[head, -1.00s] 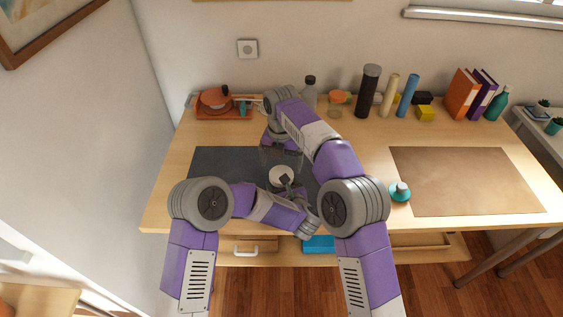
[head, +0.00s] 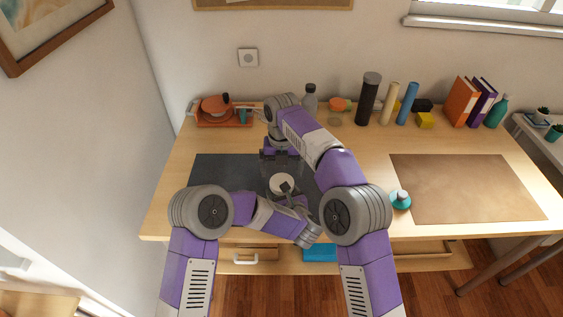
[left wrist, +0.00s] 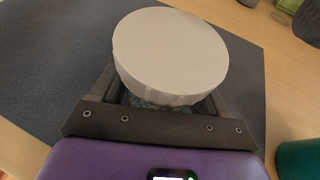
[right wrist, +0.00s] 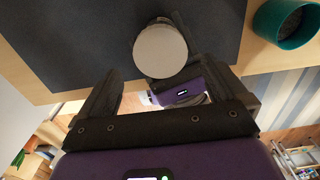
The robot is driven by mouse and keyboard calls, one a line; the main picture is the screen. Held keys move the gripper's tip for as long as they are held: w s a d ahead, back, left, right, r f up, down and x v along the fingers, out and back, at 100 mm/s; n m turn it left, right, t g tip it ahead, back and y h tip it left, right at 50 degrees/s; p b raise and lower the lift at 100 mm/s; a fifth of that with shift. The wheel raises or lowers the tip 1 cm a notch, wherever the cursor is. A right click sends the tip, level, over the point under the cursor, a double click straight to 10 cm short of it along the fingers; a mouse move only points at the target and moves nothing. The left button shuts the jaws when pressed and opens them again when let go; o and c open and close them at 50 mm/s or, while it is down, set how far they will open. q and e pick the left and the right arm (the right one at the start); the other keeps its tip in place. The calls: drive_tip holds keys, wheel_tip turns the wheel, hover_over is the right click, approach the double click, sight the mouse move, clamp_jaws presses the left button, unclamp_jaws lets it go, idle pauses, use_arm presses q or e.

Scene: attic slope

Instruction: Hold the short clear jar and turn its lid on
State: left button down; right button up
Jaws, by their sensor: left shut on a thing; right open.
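The short clear jar (left wrist: 150,101) is mostly hidden beneath a wide pale lid (left wrist: 172,52), which sits on its top and looks about level. The lid also shows in the head view (head: 279,182) and the right wrist view (right wrist: 160,52). I cannot tell whether its thread is engaged. My left gripper (left wrist: 155,97) is shut on the jar below the lid, over the dark mat. My right gripper (right wrist: 175,85) is open and empty; its fingers are apart from the lid, a little behind and above it in the head view.
The dark mat (head: 215,170) lies under the jar. A teal round container (head: 400,200) stands right of it, beside a brown mat (head: 465,187). Bottles, rolls and books line the back, with an orange-red tray (head: 225,124) at back left. The front desk edge is close.

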sight(282, 181)
drive_tip(key=shift+f, duration=2.55)
drive_tip(key=c, duration=1.1)
drive_tip(key=m, duration=0.3)
drive_tip(key=o, duration=1.1)
